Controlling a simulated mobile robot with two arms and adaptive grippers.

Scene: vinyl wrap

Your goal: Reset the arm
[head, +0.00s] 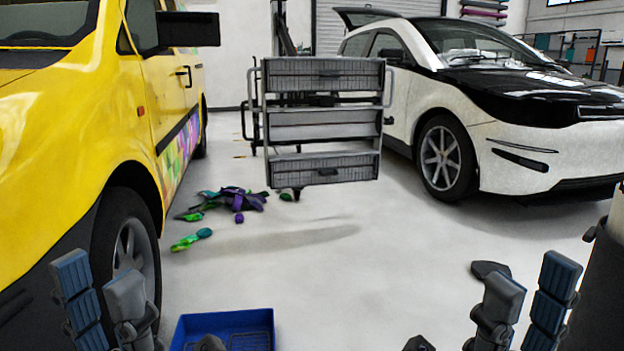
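My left gripper (98,272) is at the lower left of the head view, in front of the yellow van's front wheel. Its two fingers point up and stand apart, with nothing seen between them. My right gripper (532,274) is at the lower right, also pointing up with its fingers apart and empty. The two grippers are held wide apart, roughly mirrored. The rest of both arms is mostly out of the picture.
A yellow van (60,140) stands close on the left. A blue tray (222,320) lies low between the grippers. Crumpled coloured wrap (238,198) lies on the floor before a grey drawer cart (322,122). A white and black car (510,140) stands right. The middle floor is clear.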

